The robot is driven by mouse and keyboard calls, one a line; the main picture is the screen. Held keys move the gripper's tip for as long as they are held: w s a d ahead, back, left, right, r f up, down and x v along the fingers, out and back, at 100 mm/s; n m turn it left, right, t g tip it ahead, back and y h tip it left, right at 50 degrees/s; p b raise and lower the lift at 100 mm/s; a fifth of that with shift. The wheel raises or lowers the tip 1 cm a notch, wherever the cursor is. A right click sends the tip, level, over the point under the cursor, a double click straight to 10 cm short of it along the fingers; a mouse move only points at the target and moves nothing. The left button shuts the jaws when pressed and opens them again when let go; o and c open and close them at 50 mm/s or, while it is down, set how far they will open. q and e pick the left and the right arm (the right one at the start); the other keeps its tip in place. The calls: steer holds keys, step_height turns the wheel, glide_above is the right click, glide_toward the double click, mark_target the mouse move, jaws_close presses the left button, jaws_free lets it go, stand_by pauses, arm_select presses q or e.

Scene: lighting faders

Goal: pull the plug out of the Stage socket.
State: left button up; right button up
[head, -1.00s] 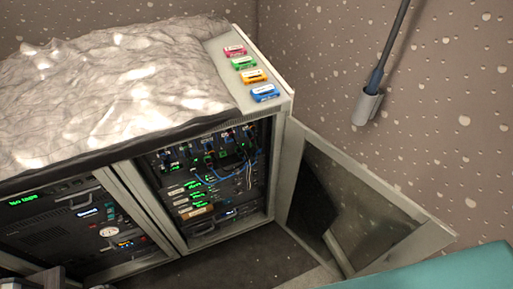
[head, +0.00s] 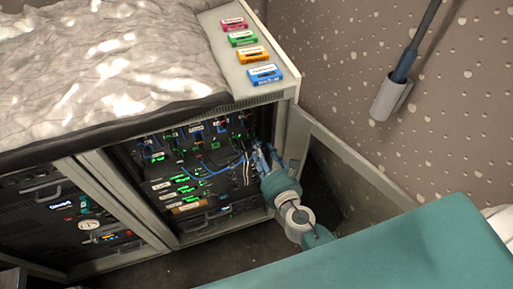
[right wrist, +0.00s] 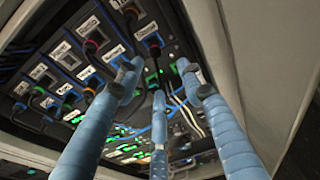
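A row of sockets with plugs and white labels sits in the open rack bay (head: 205,165); it also fills the right wrist view. The labels are too small and blurred for me to tell which is Stage. My right gripper (head: 259,153) is at the right side of the bay opening, partly over the panel. In the right wrist view, its three blue fingers (right wrist: 158,78) are spread apart and empty. A dark plug (right wrist: 153,42) with a hanging black cable shows just beyond the fingertips, apart from them as far as I can tell. My left gripper is out of view.
The rack door (head: 355,170) stands open to the right of my arm. Blue and white cables (head: 215,172) hang across the bay. Pink, green, orange and blue cassettes (head: 265,75) lie on the rack top, beside a crumpled grey cover (head: 100,70). A grey holder (head: 391,98) is on the wall.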

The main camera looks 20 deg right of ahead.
mark_target(252, 133)
steer(key=shift+n, duration=0.3)
steer(key=shift+w+a+f+b, duration=0.15)
steer(key=shift+w, duration=2.15)
steer(key=shift+w+a+f+b, duration=0.1)
steer(key=shift+w+a+b, duration=0.05)
steer(key=shift+w, duration=2.1)
steer(key=shift+c, duration=0.5)
jaws_close()
steer(key=shift+s+f, duration=0.1)
steer(key=shift+s, duration=0.15)
steer(key=shift+s+d, duration=0.1)
steer(key=shift+s, duration=2.05)
steer(key=shift+s, duration=0.1)
